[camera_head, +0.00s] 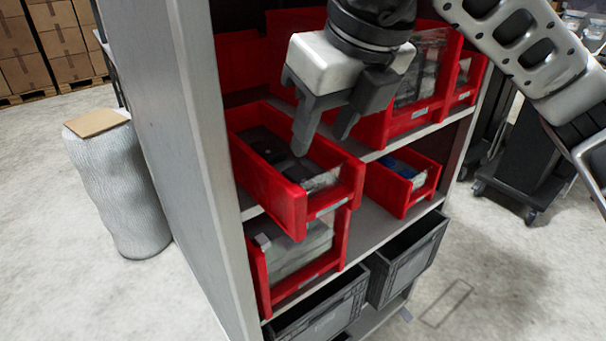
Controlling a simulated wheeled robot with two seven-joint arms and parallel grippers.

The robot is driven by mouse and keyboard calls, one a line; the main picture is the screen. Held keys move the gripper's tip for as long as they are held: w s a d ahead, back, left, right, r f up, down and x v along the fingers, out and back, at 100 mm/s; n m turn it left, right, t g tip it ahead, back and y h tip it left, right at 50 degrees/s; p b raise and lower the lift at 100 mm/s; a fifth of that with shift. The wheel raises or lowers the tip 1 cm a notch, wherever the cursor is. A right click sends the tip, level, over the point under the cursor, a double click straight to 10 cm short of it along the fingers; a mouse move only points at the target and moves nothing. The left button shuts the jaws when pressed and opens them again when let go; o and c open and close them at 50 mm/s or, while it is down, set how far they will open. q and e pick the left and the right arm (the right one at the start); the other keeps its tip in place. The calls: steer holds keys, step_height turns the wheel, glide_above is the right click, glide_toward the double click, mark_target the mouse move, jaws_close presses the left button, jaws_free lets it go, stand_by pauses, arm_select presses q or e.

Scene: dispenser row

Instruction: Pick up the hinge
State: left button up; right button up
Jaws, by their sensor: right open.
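A red bin (272,201) juts out from the shelf and holds several small black parts. Black pieces (265,146) lie toward its back, and more dark pieces lie near its clear front window. They may be hinges, but they are too small and dark to tell. My right gripper (322,144) is open and points down over this bin. Its fingertips are apart, with nothing seen between them. One finger overlaps the bin's contents in the view, so its exact height above them cannot be told. My left gripper is not in view.
The shelf's grey side panel (178,120) stands left of the bin. A smaller red bin (398,188) with blue content is to the right. Larger red bins stand behind my gripper. A lower red bin (300,262) and dark crates (410,262) sit below.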

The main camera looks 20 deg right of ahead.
mark_target(306, 176)
steer(key=p+x, duration=0.1)
steer(key=x, duration=0.6)
steer(key=shift+f, duration=0.35)
steer(key=shift+c, duration=0.3)
steer(key=c, duration=0.7)
